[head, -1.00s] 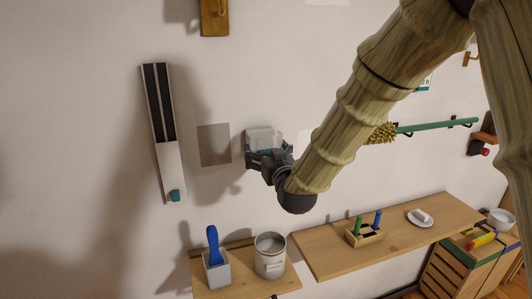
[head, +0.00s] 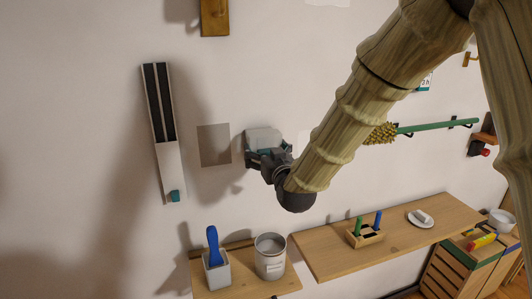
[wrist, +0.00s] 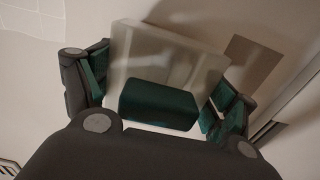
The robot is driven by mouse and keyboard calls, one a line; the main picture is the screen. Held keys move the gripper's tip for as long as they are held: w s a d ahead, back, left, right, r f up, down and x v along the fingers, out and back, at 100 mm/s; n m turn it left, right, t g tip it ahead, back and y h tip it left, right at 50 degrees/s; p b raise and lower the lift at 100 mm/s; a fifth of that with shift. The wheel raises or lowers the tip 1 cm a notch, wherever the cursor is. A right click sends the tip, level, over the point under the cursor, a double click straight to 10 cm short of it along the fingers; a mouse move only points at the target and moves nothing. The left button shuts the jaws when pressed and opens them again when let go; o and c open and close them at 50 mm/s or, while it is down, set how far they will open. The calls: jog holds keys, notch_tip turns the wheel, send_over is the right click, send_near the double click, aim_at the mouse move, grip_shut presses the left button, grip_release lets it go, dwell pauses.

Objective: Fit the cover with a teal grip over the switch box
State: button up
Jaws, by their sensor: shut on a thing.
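The cover (head: 263,135) is a pale, boxy, see-through-looking piece close to the wall in the head view. In the wrist view the cover (wrist: 190,55) shows its teal grip (wrist: 160,105) between my fingers. My gripper (head: 266,155) is shut on the cover; its green-padded fingers also show in the wrist view (wrist: 160,98). No switch box can be made out clearly; whether one lies behind the cover is hidden. A flat grey rectangle (head: 214,145) is on the wall just left of the cover.
A slanted panel with dark strips (head: 159,105) and a teal tab (head: 174,196) is on the wall at left. Below are a shelf (head: 310,250), a white can (head: 270,257) and a pot with a blue-handled tool (head: 217,272). A green rod (head: 440,125) is at right.

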aim_at(262, 146)
jog(key=shift+x, duration=1.9)
jog(key=o, duration=0.9)
jog(key=v, duration=1.2)
